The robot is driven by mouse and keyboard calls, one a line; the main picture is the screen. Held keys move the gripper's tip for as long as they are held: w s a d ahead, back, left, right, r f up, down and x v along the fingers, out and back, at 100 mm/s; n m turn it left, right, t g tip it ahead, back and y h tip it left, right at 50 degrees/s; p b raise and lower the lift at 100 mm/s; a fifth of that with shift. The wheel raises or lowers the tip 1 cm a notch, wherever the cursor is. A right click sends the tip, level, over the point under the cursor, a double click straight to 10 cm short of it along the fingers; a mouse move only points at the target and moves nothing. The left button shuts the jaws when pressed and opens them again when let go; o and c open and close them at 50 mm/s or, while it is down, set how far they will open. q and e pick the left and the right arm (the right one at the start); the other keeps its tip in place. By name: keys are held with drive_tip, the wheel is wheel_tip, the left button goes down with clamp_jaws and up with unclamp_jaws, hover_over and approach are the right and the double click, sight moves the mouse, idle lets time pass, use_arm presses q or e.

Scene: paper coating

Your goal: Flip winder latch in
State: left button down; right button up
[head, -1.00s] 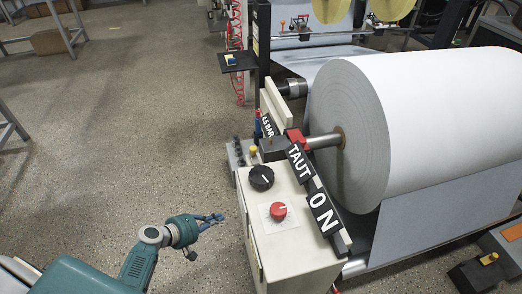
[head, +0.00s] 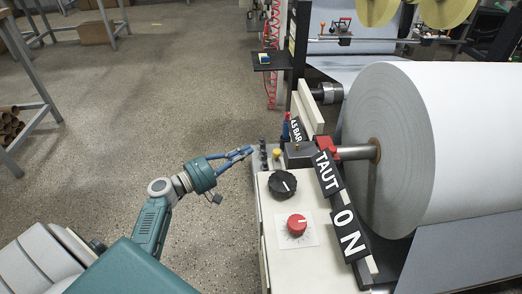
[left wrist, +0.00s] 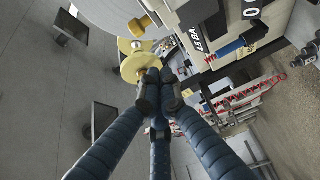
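The winder's big white paper roll (head: 392,150) sits on a steel shaft (head: 357,153). A red block (head: 327,148) holds the shaft end at the machine's side; I cannot tell for sure which part is the latch. My left gripper (head: 249,151) is left of the control cabinet, near its far left corner and apart from the red block. In the left wrist view its dark blue fingers (left wrist: 160,92) meet at the tips and look shut with nothing visible held. My right gripper is out of view.
The cabinet top carries a black dial (head: 282,185), a red dial (head: 297,225) and a yellow button (head: 277,153). Signs read "TAUT" (head: 326,171), "ON" (head: 347,232) and "4.5 BAR" (head: 296,130). A small black shelf (head: 275,62) stands behind. Open floor lies left.

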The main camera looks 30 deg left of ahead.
sight(274, 156)
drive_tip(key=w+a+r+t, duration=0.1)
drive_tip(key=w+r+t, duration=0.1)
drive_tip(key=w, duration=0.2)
use_arm(q)
drive_tip(key=w+d, duration=0.5)
drive_tip(key=shift+w+d, duration=0.15)
drive_tip(key=shift+d, duration=0.2)
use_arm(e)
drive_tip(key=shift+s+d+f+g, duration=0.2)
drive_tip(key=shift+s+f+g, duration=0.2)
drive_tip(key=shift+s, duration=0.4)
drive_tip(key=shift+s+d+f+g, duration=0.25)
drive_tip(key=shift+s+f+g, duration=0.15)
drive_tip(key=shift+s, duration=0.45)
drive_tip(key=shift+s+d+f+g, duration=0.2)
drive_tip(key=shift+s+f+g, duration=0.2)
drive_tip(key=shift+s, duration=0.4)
